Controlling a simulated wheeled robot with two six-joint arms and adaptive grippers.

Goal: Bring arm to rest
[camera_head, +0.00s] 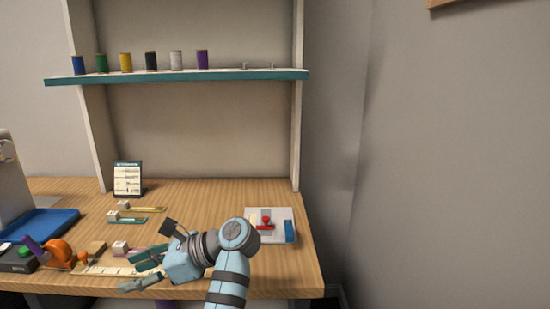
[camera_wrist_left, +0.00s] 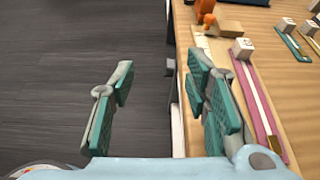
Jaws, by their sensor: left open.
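My left gripper (camera_head: 142,272) is at the front edge of the wooden table in the head view, its fingers pointing left. In the left wrist view the gripper (camera_wrist_left: 160,100) has its two green-padded fingers wide apart with nothing between them. One finger is over the dark floor and the other is over the table edge, beside a pink strip with a white block (camera_wrist_left: 243,48). My arm (camera_head: 231,270) comes up from the bottom of the head view and hides part of the table front. My right gripper is not in view.
The wooden table (camera_head: 190,197) holds a white tray (camera_head: 281,212) with a red item, a blue tray (camera_head: 45,224), an orange dispenser (camera_head: 57,252) and a small sign (camera_head: 128,178). A shelf (camera_head: 190,76) above carries several thread spools. The table's back middle is clear.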

